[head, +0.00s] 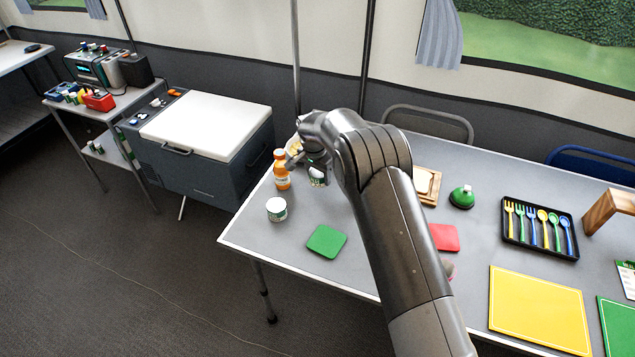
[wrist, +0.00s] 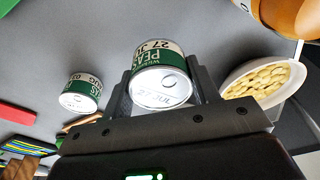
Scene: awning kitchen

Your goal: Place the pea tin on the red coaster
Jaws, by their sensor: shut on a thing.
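My gripper (head: 312,172) is shut on a white and green pea tin (wrist: 160,72), with one finger on each side of it. The tin's label reads PEAS and 27 JUL. It also shows in the head view (head: 318,176), at the table's back left; I cannot tell whether it touches the table. The red coaster (head: 444,237) lies on the table to the right of my arm, which may cover part of it. A red edge (wrist: 15,117), likely the same coaster, shows at the left of the wrist view.
A similar tin (wrist: 80,92) stands nearby. Another tin (head: 276,209), an orange bottle (head: 281,170) and a green coaster (head: 327,241) are at the table's left. A bowl (wrist: 262,82) is beside my gripper.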

